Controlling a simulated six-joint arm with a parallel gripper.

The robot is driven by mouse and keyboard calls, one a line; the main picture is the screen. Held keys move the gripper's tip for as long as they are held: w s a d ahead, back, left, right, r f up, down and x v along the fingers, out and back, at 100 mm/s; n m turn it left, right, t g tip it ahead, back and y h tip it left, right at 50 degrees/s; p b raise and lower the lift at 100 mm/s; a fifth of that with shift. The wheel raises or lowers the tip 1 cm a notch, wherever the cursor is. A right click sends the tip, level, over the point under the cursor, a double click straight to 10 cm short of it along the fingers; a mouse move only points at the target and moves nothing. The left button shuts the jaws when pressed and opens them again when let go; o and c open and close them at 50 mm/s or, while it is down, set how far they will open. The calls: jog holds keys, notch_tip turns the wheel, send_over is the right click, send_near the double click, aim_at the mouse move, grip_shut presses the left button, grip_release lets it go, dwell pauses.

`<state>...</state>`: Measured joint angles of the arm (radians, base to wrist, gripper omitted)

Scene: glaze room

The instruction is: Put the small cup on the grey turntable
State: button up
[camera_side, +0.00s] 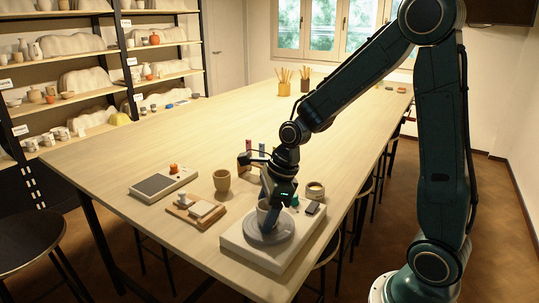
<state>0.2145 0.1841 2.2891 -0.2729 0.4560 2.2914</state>
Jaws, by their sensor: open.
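The grey turntable (253,236) is a round disc on a pale square base (240,248) near the table's front corner. A small pale cup (262,214) stands on the disc, partly hidden by my gripper. My gripper (273,212) points down at the cup with its jaws open. The fingers are dark and small here, and I cannot tell whether they touch the cup.
A tan cup (222,181) stands left of the base. A small jar (315,190) stands on the right.

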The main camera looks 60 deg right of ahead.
jog(key=shift+s+a+f, duration=0.35)
jog(key=shift+s+f, duration=0.05)
jog(key=shift+f, duration=0.1)
jog(key=shift+a+r, duration=0.1)
jog(key=shift+r, duration=0.35)
jog(key=v, duration=1.2)
jog(key=shift+w+d+r, duration=0.2)
jog(key=shift+w+d, duration=0.1)
jog(key=s+a+r+n+t+h, duration=0.2)
jog(key=s+n, duration=1.2)
jog(key=n, duration=1.3)
jog(key=shift+s+a+r+t, duration=0.2)
jog(key=shift+a+r+t, duration=0.2)
jog(key=shift+a, duration=0.2)
